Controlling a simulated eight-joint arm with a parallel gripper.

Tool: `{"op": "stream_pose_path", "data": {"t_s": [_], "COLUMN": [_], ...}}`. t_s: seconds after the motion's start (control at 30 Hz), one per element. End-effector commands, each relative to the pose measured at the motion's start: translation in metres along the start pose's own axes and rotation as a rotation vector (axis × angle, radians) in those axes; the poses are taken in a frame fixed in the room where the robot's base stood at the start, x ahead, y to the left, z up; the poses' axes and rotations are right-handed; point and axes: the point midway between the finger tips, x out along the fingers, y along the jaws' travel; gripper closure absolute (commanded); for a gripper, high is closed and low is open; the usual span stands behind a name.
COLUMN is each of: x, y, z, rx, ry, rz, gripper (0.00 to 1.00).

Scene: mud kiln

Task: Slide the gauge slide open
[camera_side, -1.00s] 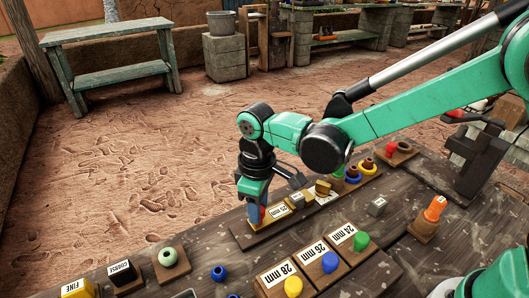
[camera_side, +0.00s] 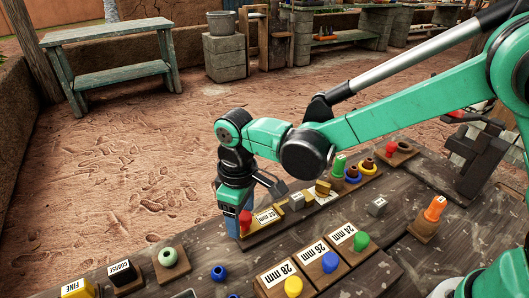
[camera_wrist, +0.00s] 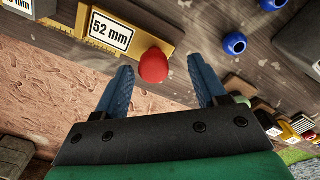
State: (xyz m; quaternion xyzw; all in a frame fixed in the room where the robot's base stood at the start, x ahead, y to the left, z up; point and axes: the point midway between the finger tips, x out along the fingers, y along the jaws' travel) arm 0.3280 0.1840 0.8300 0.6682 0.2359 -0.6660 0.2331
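The gauge is a long low wooden board (camera_side: 262,235) on the bench, with a scale strip. Its brass slide (camera_side: 267,216) carries a white "52 mm" label and a red knob (camera_side: 246,218) at its left end. The wrist view shows the slide (camera_wrist: 140,22) and the round red knob (camera_wrist: 154,66) close up. My gripper (camera_wrist: 162,66) is open, with one blue finger on each side of the knob and visible gaps to both. In the side view my gripper (camera_side: 239,220) points down at the board's left end and partly hides the knob.
Wooden blocks labelled 28, 26 and 24 mm (camera_side: 323,262), with coloured knobs, stand in front of the gauge. Blue rings (camera_side: 219,273) lie to the left. The bench's far edge is close behind the gauge.

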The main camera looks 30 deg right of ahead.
Motion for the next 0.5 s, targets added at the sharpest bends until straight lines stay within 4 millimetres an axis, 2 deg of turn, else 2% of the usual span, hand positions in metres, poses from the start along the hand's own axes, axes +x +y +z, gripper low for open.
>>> {"op": "stream_pose_path", "data": {"t_s": [0.23, 0.5], "x": [-0.004, -0.040], "y": [0.001, 0.001], "z": [0.001, 0.000], "rx": [0.002, 0.001], "ry": [-0.003, -0.002], "rz": [0.002, 0.001], "gripper": [0.35, 0.35]}}
